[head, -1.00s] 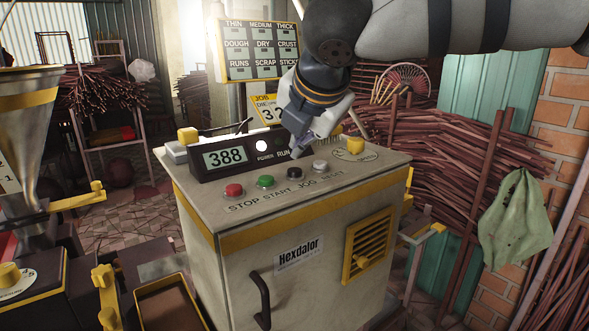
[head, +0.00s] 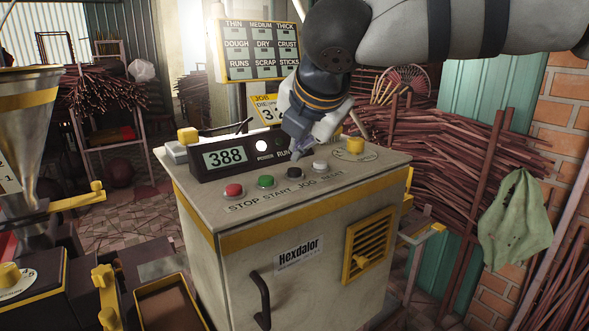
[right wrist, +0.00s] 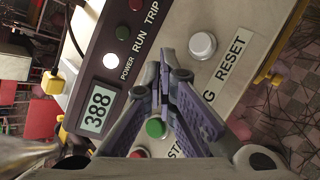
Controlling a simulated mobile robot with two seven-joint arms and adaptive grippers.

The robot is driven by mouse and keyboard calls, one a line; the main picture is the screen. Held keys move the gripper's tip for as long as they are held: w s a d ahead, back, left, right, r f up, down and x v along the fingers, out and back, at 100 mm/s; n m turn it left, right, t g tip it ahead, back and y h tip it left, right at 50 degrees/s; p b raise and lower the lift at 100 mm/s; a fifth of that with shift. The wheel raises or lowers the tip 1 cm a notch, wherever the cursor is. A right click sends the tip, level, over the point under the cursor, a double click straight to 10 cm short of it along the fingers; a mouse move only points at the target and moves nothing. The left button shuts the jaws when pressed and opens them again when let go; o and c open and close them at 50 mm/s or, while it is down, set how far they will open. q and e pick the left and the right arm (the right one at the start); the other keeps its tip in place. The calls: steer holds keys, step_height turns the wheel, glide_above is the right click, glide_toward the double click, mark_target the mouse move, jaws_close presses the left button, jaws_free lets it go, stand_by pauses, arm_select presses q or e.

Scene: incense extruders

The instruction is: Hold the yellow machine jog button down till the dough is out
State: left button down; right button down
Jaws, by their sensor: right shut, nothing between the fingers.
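The machine (head: 240,262) is a pale cabinet with a yellow band and a "Hexdalor" label. Its sloped top has a row of buttons: red STOP (head: 233,190), green START (head: 265,182), black JOG (head: 294,172) and grey RESET (head: 320,166). My right gripper (head: 297,156) is shut and empty, pointing down just behind and above the JOG button; contact cannot be told. In the right wrist view the closed fingers (right wrist: 165,75) cover the JOG button, between green START (right wrist: 155,127) and grey RESET (right wrist: 202,45). My left gripper is out of view.
The display (head: 226,156) reads 388, with a lit POWER lamp (head: 261,146) beside it. A brown tray (head: 168,306) and a metal hopper (head: 24,110) are at left. Stick bundles and a green cloth (head: 516,220) are at right.

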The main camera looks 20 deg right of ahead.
mark_target(299, 170)
stand_by(0.5)
steer(key=shift+f, duration=0.45)
steer(key=shift+f, duration=0.55)
stand_by(1.7)
steer(key=shift+r, duration=0.1)
stand_by(1.6)
steer(key=shift+r, duration=0.9)
steer(key=shift+r, duration=2.5)
